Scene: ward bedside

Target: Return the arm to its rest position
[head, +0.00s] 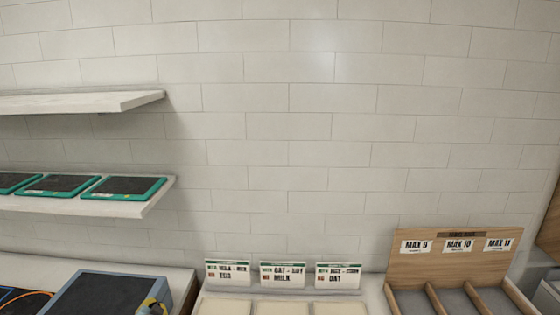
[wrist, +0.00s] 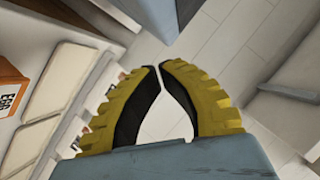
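My gripper (wrist: 159,68) shows in the wrist view, with ribbed yellow fingers and dark inner pads. The fingertips meet or nearly meet, and the curved gap between the fingers shows only pale floor. It holds nothing that I can see. It points down past the edge of a surface with cream panels (wrist: 62,80), which lies to its left. I cannot make out my gripper for sure in the head view.
Cream panels (head: 228,307) with label cards stand beside a wooden divided rack (head: 405,272). A dark-topped blue tray (head: 105,295) is at lower left, with a small yellow item (head: 151,305). Shelves (head: 130,101) jut out at left. An orange labelled box (wrist: 10,92) is near the wrist.

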